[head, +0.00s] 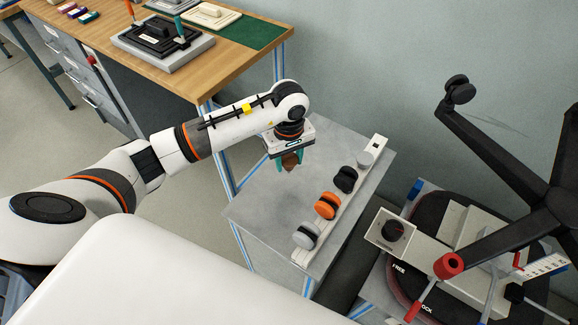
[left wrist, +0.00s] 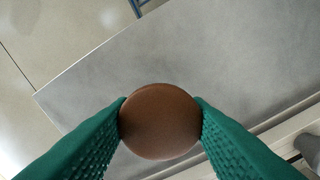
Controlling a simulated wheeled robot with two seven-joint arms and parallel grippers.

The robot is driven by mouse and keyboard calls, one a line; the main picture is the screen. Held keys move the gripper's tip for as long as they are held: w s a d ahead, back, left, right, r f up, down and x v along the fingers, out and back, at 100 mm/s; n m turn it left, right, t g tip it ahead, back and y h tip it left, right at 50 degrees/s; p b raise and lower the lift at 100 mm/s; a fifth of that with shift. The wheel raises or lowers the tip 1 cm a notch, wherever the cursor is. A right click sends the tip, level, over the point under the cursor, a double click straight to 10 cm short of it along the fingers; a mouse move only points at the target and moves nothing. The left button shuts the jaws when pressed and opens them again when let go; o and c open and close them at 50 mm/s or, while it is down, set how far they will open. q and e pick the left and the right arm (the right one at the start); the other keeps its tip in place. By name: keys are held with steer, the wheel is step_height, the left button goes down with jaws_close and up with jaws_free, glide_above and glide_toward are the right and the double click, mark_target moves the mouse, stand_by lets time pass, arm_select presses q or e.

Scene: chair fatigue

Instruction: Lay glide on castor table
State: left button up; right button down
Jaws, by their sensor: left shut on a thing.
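A brown round glide (left wrist: 160,121) is held between the green fingers of my left gripper (left wrist: 161,118) in the left wrist view. In the head view the left gripper (head: 289,160) is above the grey castor table (head: 265,205), with the brown glide (head: 291,162) between its fingertips. The table's bare grey top also shows below the glide in the left wrist view (left wrist: 180,55). The glide appears to be above the surface; the exact gap cannot be told. My right gripper is not in view.
A fixture with a black chair base (head: 490,160) stands at right. A wooden workbench (head: 225,60) is behind. The table's left part is clear.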

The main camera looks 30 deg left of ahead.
mark_target(289, 169)
arm_select(q)
steer(key=shift+f, duration=0.3)
step_height(289, 169, down, 3)
steer(key=shift+f+p, duration=0.1)
steer(key=shift+p, duration=0.25)
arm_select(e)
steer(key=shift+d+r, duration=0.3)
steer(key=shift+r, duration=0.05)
arm_select(q)
steer(key=shift+f, duration=0.2)
steer(key=o, duration=0.9)
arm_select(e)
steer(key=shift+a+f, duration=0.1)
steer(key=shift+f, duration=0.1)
arm_select(q)
steer(key=shift+r, duration=0.1)
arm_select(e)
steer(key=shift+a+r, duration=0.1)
